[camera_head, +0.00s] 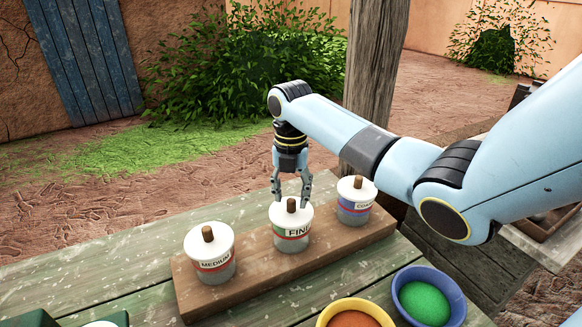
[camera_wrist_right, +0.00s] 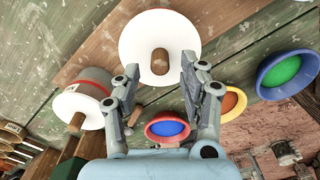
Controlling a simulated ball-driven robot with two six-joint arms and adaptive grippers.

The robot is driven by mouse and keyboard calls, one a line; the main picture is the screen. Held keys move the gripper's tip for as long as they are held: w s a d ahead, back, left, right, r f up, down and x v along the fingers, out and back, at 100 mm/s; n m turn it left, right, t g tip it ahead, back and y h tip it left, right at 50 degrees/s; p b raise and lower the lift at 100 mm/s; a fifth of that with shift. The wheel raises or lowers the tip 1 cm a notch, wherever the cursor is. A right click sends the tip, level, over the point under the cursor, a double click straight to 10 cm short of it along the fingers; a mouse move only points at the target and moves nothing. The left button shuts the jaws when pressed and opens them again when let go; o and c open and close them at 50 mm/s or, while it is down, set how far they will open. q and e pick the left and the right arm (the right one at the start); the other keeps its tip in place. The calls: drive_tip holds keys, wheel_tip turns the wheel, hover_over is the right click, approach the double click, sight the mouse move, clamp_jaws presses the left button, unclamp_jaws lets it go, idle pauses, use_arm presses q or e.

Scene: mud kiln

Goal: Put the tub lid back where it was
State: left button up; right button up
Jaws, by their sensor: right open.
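Three tubs stand in a row on a brown wooden board (camera_head: 186,291), labelled MEDIUM (camera_head: 215,267), FINE (camera_head: 291,240) and one partly readable (camera_head: 354,209). Each wears a white lid with a brown knob. My right gripper (camera_head: 290,201) points down at the FINE tub's lid (camera_head: 303,216), fingertips apart on either side of the knob. In the right wrist view, this lid (camera_wrist_right: 136,50) and its knob lie between the open fingers (camera_wrist_right: 160,68), with nothing gripped. A neighbouring lidded tub (camera_wrist_right: 94,84) shows at the left there. My left gripper is not in view.
A blue bowl of green powder (camera_head: 456,299) and a yellow bowl of orange powder (camera_head: 324,318) stand near the front. A red bowl with blue contents (camera_wrist_right: 151,137) shows in the wrist view. A green item (camera_head: 32,319) sits at the lower left. The table (camera_head: 130,265) left of the board is clear.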

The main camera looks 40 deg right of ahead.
sight(291, 200)
wheel_tip(291, 200, up, 12)
idle(0.3)
drive_tip(key=shift+f, duration=0.1)
idle(0.4)
